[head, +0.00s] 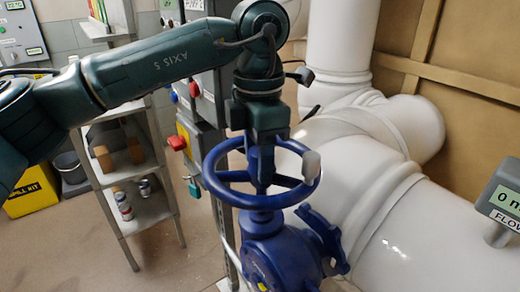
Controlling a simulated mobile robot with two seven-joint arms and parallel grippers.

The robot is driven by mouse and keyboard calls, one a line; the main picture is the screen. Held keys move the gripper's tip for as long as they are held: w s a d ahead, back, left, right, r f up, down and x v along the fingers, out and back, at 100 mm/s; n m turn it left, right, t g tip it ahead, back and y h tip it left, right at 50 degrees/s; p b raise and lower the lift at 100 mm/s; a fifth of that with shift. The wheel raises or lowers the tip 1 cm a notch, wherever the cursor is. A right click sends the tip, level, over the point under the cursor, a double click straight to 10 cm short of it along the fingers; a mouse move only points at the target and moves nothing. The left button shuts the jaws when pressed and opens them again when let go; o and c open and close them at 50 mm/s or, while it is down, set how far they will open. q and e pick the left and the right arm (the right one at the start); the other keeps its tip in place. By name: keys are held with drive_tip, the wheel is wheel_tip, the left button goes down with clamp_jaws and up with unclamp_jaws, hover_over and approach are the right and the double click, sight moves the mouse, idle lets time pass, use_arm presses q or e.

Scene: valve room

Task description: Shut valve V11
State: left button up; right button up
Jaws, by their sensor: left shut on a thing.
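A blue valve with a round handwheel (218,186) stands at the centre. Its blue body (285,252) joins the big white pipe. A pale knob (311,167) sits on the right side of the wheel's rim. No V11 label is readable on it. My left gripper (262,150) points down onto the wheel from above and is shut on it. The gripper hides part of the wheel's far rim, so the exact spot of the hold is unclear. My right gripper is not in view.
White pipes (445,235) fill the right side. A flow display (505,200), partly cut off, starts with 0. Control boxes with a red button (177,142) stand behind the wheel. A shelf (150,208) with cans stands left. The floor (100,265) at lower left is clear.

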use_arm(q)
drive_tip(key=m, duration=0.5)
drive_tip(key=shift+w+d+p, duration=0.1)
drive_tip(key=shift+d+p, duration=0.15)
drive_tip(key=shift+p, duration=0.1)
drive_tip(key=m, duration=0.2)
drive_tip(key=shift+m+p, duration=0.3)
drive_tip(key=shift+m, duration=0.1)
drive_tip(key=m, duration=0.4)
drive_tip(key=shift+d, duration=0.1)
drive_tip(key=m, duration=0.2)
drive_tip(key=shift+f+m+p, duration=0.15)
drive_tip(key=shift+m+p, duration=0.2)
drive_tip(key=shift+m, duration=0.05)
drive_tip(key=shift+f, duration=0.1)
drive_tip(key=o, duration=1)
drive_tip(key=shift+d, duration=0.1)
drive_tip(key=shift+c, duration=0.2)
